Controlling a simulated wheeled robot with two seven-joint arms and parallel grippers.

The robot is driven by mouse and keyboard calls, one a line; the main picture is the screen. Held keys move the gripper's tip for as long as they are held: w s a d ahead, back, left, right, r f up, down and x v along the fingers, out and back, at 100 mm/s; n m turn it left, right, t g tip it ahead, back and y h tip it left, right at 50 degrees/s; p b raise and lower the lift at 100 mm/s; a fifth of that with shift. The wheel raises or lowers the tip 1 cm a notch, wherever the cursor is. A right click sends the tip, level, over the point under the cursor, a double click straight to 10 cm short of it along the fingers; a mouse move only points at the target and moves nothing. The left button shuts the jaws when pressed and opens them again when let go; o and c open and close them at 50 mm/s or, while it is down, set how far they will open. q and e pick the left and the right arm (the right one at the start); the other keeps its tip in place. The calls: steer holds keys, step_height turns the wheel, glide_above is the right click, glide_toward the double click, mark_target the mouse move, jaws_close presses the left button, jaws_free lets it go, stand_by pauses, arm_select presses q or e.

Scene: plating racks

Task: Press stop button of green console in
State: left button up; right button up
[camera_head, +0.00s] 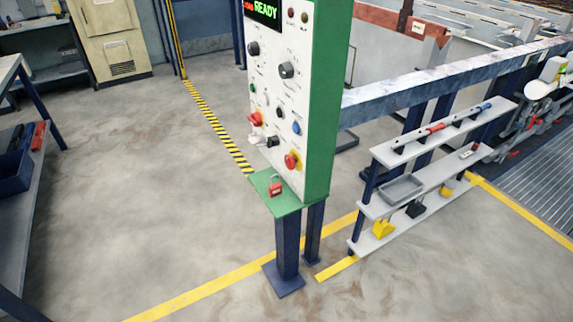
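The green console (328,110) stands at the picture's centre on dark blue legs, with a white front panel (270,90). A lit display (263,10) at its top reads "READY" in green, with smaller red text beside it. A red mushroom button (292,161) with yellow around it sits at the panel's lower right. Dark knobs and a blue button (297,127) are also on the panel. The small labels are too blurred to read. Neither of my grippers is in view.
A red padlock-like item (276,189) lies on the console's green ledge. A grey shelf rack (430,188) with tools and a tray stands to the right. A workbench (30,200) is at the left edge. The floor left of the console is clear.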

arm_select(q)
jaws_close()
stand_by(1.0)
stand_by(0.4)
